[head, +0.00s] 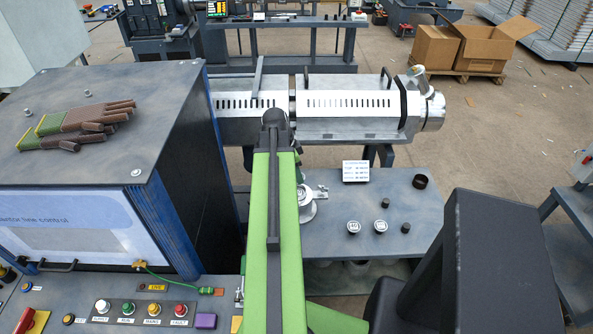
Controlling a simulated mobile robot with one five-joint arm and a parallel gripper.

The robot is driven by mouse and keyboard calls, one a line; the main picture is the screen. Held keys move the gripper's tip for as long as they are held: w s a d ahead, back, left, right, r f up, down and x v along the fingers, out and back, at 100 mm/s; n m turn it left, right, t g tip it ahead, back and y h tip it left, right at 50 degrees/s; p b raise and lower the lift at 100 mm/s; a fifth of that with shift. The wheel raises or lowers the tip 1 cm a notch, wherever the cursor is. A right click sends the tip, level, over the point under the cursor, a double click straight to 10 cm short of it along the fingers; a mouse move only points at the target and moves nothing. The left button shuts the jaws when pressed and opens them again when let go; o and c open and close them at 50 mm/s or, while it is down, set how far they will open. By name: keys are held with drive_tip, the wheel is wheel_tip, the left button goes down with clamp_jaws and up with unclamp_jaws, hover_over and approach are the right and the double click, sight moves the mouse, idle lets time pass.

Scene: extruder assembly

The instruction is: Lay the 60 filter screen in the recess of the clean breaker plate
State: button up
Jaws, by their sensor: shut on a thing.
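My gripper (301,181) shows only in part, just right of my green arm, which hides the rest. It is shut on a small pale-topped piece (303,193), apparently the 60 filter screen, though its marking is too small to read for sure. The piece is over or at a round metal part (313,208) on the grey table, apparently the clean breaker plate. My arm covers its left side. Its recess is not clear, and I cannot tell whether the piece touches it.
Two pale-topped round pieces (353,228) (380,227), small dark cylinders (385,203) (405,228), a dark ring (420,181) and a white sign (355,171) stand on the table (435,210). The extruder barrel (345,115) lies behind. A control cabinet (180,150) bounds the left.

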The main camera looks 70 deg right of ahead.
drive_tip(key=shift+f, duration=0.2)
wheel_tip(320, 180, down, 6)
drive_tip(key=b, duration=0.6)
drive_tip(key=shift+r, duration=0.1)
drive_tip(key=shift+r, duration=0.1)
drive_tip(key=o, duration=1.4)
